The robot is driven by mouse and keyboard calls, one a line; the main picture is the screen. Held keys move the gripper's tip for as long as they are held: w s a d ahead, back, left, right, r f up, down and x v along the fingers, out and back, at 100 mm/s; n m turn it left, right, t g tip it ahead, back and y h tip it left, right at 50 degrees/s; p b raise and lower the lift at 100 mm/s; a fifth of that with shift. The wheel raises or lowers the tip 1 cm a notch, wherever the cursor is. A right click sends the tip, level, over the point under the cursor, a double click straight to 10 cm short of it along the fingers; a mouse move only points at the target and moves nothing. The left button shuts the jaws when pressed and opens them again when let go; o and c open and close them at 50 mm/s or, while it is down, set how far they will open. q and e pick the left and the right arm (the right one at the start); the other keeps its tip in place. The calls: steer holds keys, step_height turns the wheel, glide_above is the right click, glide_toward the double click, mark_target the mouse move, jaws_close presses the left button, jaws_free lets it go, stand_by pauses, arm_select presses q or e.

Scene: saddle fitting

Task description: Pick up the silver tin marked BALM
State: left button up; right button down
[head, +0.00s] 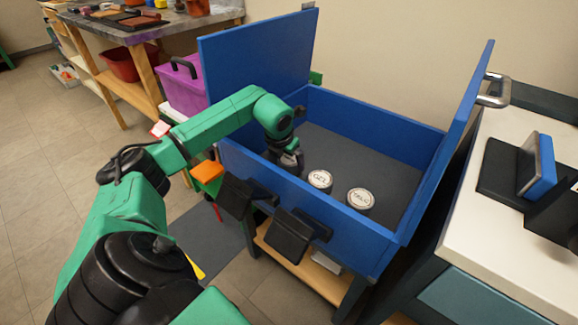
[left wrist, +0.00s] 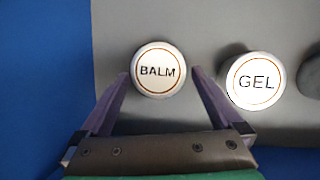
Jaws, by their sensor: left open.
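The silver tin marked BALM (left wrist: 158,70) stands on the grey floor of the blue chest in the left wrist view. Its white lid with an orange ring faces up. My left gripper (head: 290,166) is open over the chest's near left part. In the left wrist view its two fingers flank the BALM tin, with the tips near its left and right sides; I cannot tell whether they touch it. In the head view my arm and gripper hide this tin. The tin marked GEL (left wrist: 257,80) stands to its right and also shows in the head view (head: 320,180). My right gripper is not in view.
Another tin (head: 360,199) stands right of the GEL tin, its lettering hard to read. The blue chest's walls (head: 330,222) surround the tins, with raised panels left and right. Free floor lies behind the tins. A white counter (head: 500,235) stands at the right.

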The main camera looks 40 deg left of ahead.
arm_select(q)
steer(key=shift+x, duration=0.8)
steer(key=shift+r, duration=0.15)
steer(key=c, duration=1.3)
steer(key=shift+r, duration=0.1)
